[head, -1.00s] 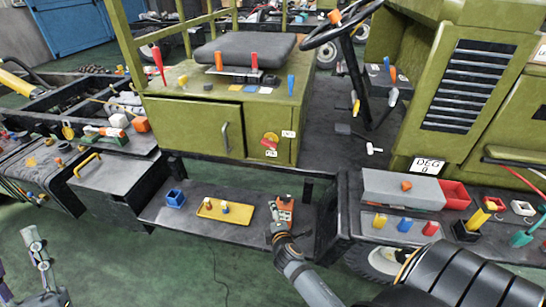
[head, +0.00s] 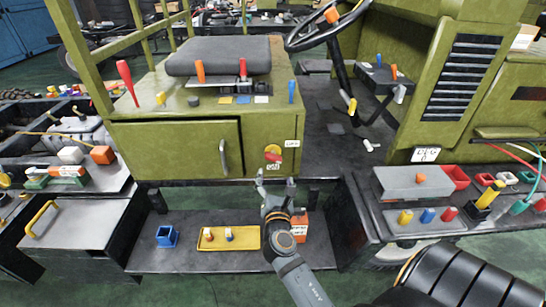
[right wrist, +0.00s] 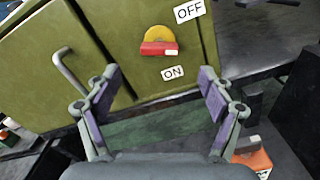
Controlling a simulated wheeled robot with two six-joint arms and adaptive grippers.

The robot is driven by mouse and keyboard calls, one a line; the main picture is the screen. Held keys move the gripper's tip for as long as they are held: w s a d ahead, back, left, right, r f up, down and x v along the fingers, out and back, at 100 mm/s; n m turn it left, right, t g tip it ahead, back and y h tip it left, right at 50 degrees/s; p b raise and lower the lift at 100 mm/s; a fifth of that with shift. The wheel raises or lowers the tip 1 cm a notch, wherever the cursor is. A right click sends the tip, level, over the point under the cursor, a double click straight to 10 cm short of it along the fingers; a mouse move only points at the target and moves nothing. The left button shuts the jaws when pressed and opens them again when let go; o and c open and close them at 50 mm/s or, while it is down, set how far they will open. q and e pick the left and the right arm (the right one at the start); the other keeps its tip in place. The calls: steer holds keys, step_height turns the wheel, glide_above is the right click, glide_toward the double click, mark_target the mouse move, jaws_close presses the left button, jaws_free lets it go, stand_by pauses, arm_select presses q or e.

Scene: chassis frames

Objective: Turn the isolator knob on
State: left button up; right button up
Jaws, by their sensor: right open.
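The isolator knob (head: 273,155), a red handle on a yellow disc, is on the green cabinet front below the seat. In the right wrist view the knob (right wrist: 159,47) has its white tip at the right. An OFF label (right wrist: 189,11) is at its upper right and an ON label (right wrist: 173,72) just below it. My right gripper (head: 275,180) is open and empty, just below the knob in the head view. In the right wrist view its fingers (right wrist: 158,76) are spread, with the knob beyond the gap, apparently untouched. My left gripper is out of view.
A cabinet door handle (head: 223,158) stands out left of the knob. Below, a shelf carries a blue box (head: 166,236), a yellow tray (head: 243,244) and an orange-and-white box (head: 300,226), partly hidden by my right arm. A steering wheel is above right.

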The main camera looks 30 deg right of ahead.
mark_target(274, 160)
steer(key=p+x, duration=0.1)
steer(key=x, duration=0.9)
steer(key=shift+w, duration=0.2)
steer(key=c, duration=1.2)
